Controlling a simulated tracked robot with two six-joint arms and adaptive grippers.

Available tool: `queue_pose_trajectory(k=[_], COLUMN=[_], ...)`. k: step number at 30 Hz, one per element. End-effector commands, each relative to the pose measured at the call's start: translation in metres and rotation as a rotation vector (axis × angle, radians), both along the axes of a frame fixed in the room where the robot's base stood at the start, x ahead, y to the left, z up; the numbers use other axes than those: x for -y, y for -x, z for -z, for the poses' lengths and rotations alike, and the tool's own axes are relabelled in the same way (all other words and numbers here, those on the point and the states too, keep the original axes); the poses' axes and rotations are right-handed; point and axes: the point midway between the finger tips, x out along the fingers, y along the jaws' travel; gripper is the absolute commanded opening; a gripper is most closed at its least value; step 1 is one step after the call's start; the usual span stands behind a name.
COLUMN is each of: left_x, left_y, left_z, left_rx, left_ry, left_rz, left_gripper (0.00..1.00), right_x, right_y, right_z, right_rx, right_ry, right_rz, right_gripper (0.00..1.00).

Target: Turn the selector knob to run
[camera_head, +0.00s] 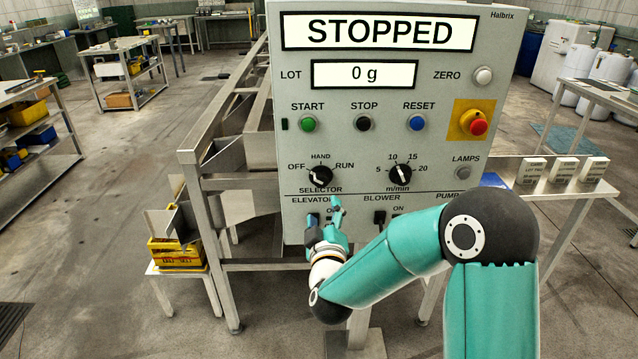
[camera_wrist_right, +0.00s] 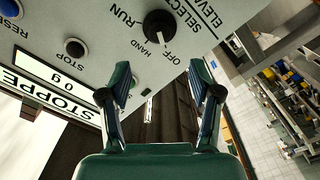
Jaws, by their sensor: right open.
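The selector knob (camera_head: 320,175) is a round black knob low on the left of the grey control panel, with OFF, HAND and RUN marked around it. In the right wrist view the knob (camera_wrist_right: 158,25) shows at the top, its white mark on the side of OFF and HAND, nearer OFF as far as I can tell. My right gripper (camera_head: 326,213) is just below the knob in the head view, open and empty. In the right wrist view its two fingers (camera_wrist_right: 160,80) are spread, apart from the knob. My left gripper is out of view.
The display (camera_head: 379,33) reads STOPPED and the lower one (camera_head: 364,74) reads 0 g. A speed knob (camera_head: 400,174) is right of the selector. The elevator switch (camera_head: 312,219) and blower switch (camera_head: 379,217) sit close to my right gripper. A red emergency button (camera_head: 474,122) is at right.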

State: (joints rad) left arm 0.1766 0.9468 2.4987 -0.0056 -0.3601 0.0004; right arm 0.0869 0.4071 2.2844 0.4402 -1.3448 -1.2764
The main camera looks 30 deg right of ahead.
Motion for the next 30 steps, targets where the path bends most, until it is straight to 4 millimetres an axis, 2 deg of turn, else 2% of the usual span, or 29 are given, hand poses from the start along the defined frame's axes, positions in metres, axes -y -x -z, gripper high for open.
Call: queue_pose_trajectory(k=[9, 15, 21, 30], left_x=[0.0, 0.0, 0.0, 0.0], left_y=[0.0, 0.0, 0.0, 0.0], left_z=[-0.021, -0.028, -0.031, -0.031], left_rx=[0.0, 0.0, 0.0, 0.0], left_ry=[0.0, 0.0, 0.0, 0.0], left_rz=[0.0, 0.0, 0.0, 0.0], left_gripper=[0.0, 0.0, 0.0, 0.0], right_x=[0.037, 0.054, 0.062, 0.063], right_y=[-0.06, -0.089, -0.102, -0.104], right_z=[-0.001, 0.0, 0.001, 0.001], right_rx=[-0.002, -0.002, -0.002, -0.002], right_ry=[-0.001, -0.001, -0.001, -0.001], right_rz=[0.001, -0.002, -0.003, -0.003], right_gripper=[0.63, 0.63, 0.63, 0.63])
